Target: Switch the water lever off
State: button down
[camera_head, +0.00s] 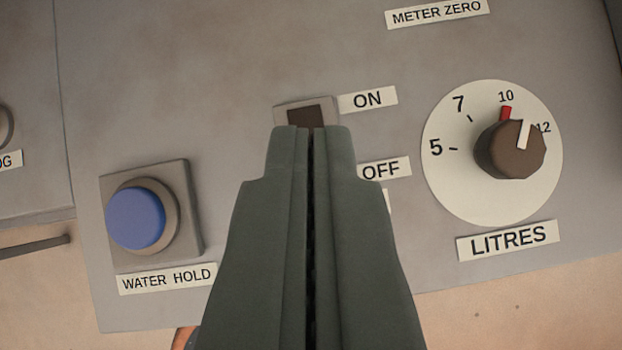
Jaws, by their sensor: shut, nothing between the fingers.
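My gripper (311,130) is shut and empty, pointing up the picture at the grey control panel (250,60). Its tips cover most of the lever switch between the ON label (368,99) and the OFF label (385,168). Only the top of the switch plate (282,112) and a dark slot (306,115) show above the tips. The lever handle itself is hidden behind my gripper, so its position cannot be told. I cannot tell whether the tips touch it.
A blue WATER HOLD button (136,218) sits in a square housing at left. A LITRES dial (450,185) with a dark knob (503,153) is at right. A METER ZERO label (437,12) is at the top. A thin dark rod (35,247) shows at far left.

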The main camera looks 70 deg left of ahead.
jog(key=shift+s+f, duration=0.15)
jog(key=shift+s, duration=0.45)
jog(key=shift+s+f, duration=0.2)
jog(key=shift+s, duration=0.05)
jog(key=shift+s+f, duration=0.1)
jog(key=shift+f, duration=0.05)
